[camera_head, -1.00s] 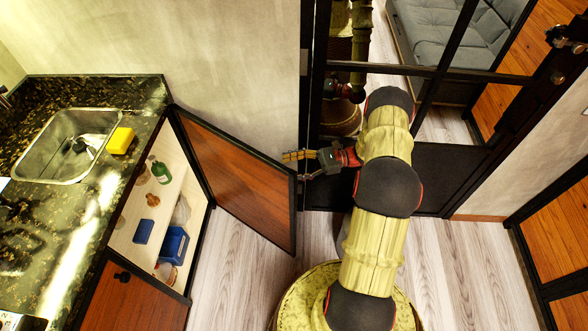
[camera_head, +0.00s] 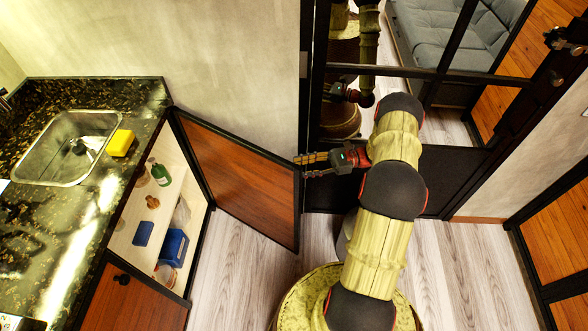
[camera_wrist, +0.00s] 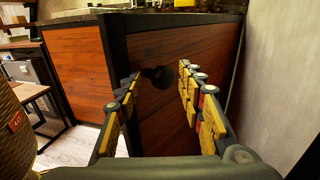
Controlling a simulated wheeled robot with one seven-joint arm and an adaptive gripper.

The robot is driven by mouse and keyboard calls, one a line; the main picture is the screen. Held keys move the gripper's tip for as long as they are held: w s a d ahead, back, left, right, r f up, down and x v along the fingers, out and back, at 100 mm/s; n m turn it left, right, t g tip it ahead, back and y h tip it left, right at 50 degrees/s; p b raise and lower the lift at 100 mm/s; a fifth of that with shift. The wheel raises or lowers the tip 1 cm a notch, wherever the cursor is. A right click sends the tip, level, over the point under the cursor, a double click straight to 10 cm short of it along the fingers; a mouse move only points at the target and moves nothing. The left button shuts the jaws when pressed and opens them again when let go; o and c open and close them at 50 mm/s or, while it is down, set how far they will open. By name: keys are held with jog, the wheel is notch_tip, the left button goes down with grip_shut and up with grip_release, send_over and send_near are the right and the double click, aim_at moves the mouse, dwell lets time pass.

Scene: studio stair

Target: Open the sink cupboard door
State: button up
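The sink cupboard door (camera_head: 245,180) is a brown panel with a black frame. It stands swung out from the counter, with the shelves inside exposed. My gripper (camera_head: 309,165) is at the door's free edge, on the wall side, pointing left. In the wrist view the fingers of my gripper (camera_wrist: 160,100) are apart, with a black round knob (camera_wrist: 160,77) ahead between them. The knob is on the door's outer face (camera_wrist: 205,50). The fingers look clear of the knob; contact cannot be told in the head view.
The sink (camera_head: 62,150) and a yellow sponge (camera_head: 121,142) are on the dark counter (camera_head: 60,235). A green bottle (camera_head: 161,174) and a blue box (camera_head: 173,246) are inside the cupboard. A plain wall (camera_head: 235,75) is behind the door. Wooden floor (camera_head: 235,270) is free in front.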

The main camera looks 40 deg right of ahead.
jog(key=v, duration=0.8)
jog(key=shift+s, duration=0.15)
jog(key=shift+f, duration=0.1)
jog(key=s+a+f+n+g+h, duration=0.3)
jog(key=s+a+f+n+g, duration=0.15)
jog(key=s, duration=0.25)
jog(key=s+a+r+n+t+h, duration=0.1)
jog(key=s+a+r+n+h, duration=0.2)
jog(key=r, duration=0.9)
jog(key=s+a+r+n+h, duration=0.3)
jog(key=a+r+n+h, duration=0.3)
jog(key=a+r+n, duration=0.3)
jog(key=s+a+r+n+t+h, duration=0.1)
jog(key=s+a+r+n+h, duration=0.2)
jog(key=a+r, duration=1)
notch_tip(320, 180, up, 4)
jog(key=n+h, duration=0.1)
jog(key=n, duration=0.2)
jog(key=shift+s+a+t, duration=0.15)
jog(key=shift+a+t, duration=0.2)
jog(key=shift+a, duration=0.05)
